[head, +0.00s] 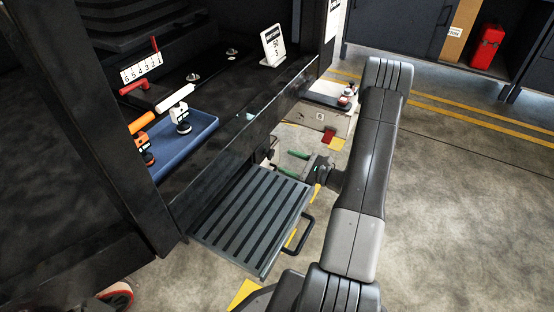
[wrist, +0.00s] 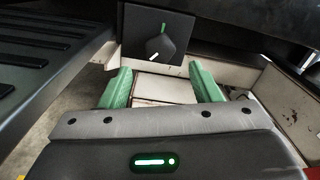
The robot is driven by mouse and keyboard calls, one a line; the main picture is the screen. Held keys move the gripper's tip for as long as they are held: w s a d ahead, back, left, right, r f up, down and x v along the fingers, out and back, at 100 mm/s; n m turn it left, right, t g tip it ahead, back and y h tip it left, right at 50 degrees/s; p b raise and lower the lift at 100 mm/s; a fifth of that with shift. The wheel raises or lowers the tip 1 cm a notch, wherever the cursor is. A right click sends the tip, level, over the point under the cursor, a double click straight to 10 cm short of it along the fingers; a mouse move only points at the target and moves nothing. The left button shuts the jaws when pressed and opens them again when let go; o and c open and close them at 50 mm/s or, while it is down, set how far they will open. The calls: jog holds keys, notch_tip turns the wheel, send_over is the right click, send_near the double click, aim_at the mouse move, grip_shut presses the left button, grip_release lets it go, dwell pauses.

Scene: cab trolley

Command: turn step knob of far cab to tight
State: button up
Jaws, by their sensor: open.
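The step knob (wrist: 160,47) shows in the wrist view as a black knob with a white pointer mark on a square dark plate. The mark points down and slightly left. No lettering around it is legible. My gripper (wrist: 163,86) is open, with its two green fingers apart and nothing between them. The fingers lie below the knob in the picture, one towards each side, and do not touch it. In the head view my gripper (head: 290,166) is beside the ribbed step (head: 250,222), below the cab sill. A small dark shape just left of the fingers may be the knob.
The step has a black handle (head: 304,232) on its right side. Above are the cab floor with a blue tray (head: 186,143), levers and a numbered sign (head: 273,46). A pale trolley part with a red block (head: 328,137) lies behind my gripper. Open floor is at right.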

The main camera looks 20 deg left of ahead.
aim_at(273, 156)
jog(key=shift+w+a+b, duration=0.2)
jog(key=shift+a+b, duration=0.1)
jog(key=shift+a, duration=2.3)
jog(key=c, duration=1)
